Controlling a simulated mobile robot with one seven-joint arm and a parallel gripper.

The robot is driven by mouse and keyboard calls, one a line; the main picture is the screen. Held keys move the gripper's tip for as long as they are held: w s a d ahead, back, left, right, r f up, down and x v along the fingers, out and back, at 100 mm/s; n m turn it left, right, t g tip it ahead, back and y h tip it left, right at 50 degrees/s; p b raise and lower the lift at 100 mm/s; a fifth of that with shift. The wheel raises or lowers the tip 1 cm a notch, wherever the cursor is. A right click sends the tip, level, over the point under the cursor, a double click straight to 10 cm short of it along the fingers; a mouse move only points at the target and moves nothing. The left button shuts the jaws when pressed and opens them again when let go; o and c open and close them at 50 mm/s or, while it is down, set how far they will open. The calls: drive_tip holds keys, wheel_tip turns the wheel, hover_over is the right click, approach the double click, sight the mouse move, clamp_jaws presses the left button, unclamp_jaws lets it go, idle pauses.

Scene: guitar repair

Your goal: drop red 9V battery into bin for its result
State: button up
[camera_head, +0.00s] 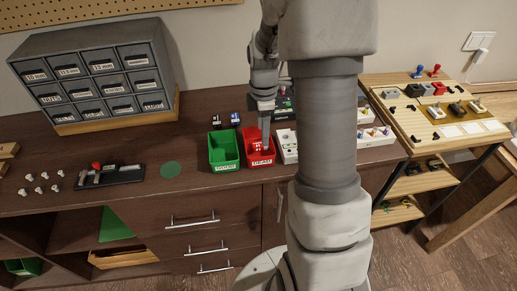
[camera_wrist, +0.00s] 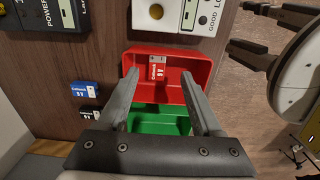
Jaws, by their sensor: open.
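The red 9V battery (camera_wrist: 157,68), with white lettering, lies within the outline of the red bin (camera_wrist: 172,54) in the wrist view and appears to rest inside it. My gripper (camera_wrist: 161,74) is open above the bin. Its two fingers are spread on either side of the battery with gaps to it. In the head view my gripper (camera_head: 265,132) points down over the red bin (camera_head: 262,159). The green bin (camera_head: 224,163) stands just left of it, and shows partly behind the fingers in the wrist view.
A blue and a black battery (camera_wrist: 84,90) stand on the bench beside the bins. A white tester (camera_head: 287,146) is right of the red bin. A grey drawer cabinet (camera_head: 95,75) stands at the back left. A green disc (camera_head: 171,169) lies on clear bench.

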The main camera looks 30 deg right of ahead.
drive_tip(key=shift+r, duration=0.1)
wheel_tip(320, 180, up, 17)
drive_tip(key=p, duration=0.2)
drive_tip(key=shift+r, duration=0.15)
idle(0.3)
drive_tip(key=s+a+r+m+t, duration=0.2)
drive_tip(key=s+a+m, duration=0.4)
drive_tip(key=s, duration=0.3)
drive_tip(key=s+a+r+m+t, duration=0.2)
drive_tip(key=s+a+m+t, duration=0.1)
drive_tip(key=s+a+m, duration=0.3)
drive_tip(key=s+m, duration=0.2)
drive_tip(key=s, duration=0.1)
drive_tip(key=shift+s+a+r+m+t, duration=0.2)
drive_tip(key=shift+s+r+m+t, duration=0.1)
drive_tip(key=shift+s+m, duration=0.1)
drive_tip(key=shift+d, duration=0.1)
